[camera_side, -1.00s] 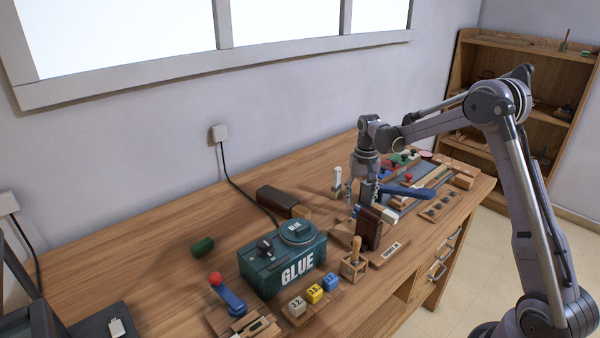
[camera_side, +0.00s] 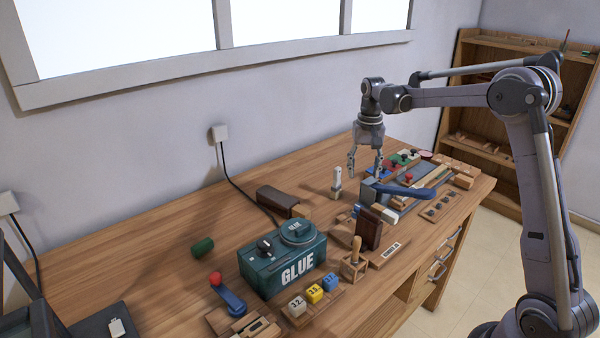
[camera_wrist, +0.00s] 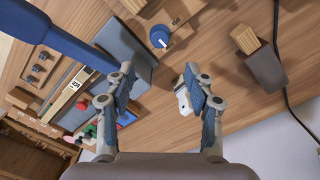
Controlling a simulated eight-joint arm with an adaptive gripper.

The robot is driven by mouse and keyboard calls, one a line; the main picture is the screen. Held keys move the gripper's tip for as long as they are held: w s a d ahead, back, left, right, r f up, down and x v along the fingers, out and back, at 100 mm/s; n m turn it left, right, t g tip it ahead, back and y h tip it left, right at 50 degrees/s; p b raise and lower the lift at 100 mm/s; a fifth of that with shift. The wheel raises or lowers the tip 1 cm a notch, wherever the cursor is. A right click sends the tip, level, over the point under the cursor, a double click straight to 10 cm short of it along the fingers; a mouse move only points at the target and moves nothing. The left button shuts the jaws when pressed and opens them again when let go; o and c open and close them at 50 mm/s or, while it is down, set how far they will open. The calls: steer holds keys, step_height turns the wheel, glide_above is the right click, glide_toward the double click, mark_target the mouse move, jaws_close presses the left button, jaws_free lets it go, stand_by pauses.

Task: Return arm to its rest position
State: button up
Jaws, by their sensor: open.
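My gripper (camera_side: 364,172) is open and empty, with its fingers pointing down above the bench. In the wrist view, my gripper (camera_wrist: 163,100) shows two spread fingers with wood bench between them. No piano keys can be made out for certain. Below and to the right of the gripper in the side view are a dark brown block (camera_side: 369,229) standing upright and a blue-handled tool (camera_side: 407,191). The blue handle also crosses the upper left of the wrist view (camera_wrist: 62,37). A small white upright piece (camera_side: 337,181) stands left of the fingers.
A green glue box (camera_side: 283,262) stands at the front, near numbered blocks (camera_side: 314,294) and a wooden-handled stamp (camera_side: 354,262). A dark case (camera_side: 278,200) lies by the cable. The left back of the bench (camera_side: 130,263) is mostly bare. A shelf (camera_side: 488,145) stands at the right.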

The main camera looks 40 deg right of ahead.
steer(key=s+a+r+n+t, duration=0.2)
steer(key=s+a+r, duration=0.25)
steer(key=a, duration=0.25)
steer(key=s+a+f+n+t, duration=0.1)
steer(key=s+a+n+t, duration=0.4)
steer(key=s+a, duration=0.7)
steer(key=s+n, duration=0.1)
steer(key=s, duration=0.2)
steer(key=shift+s+a+f, duration=0.25)
steer(key=shift+a+f, duration=0.15)
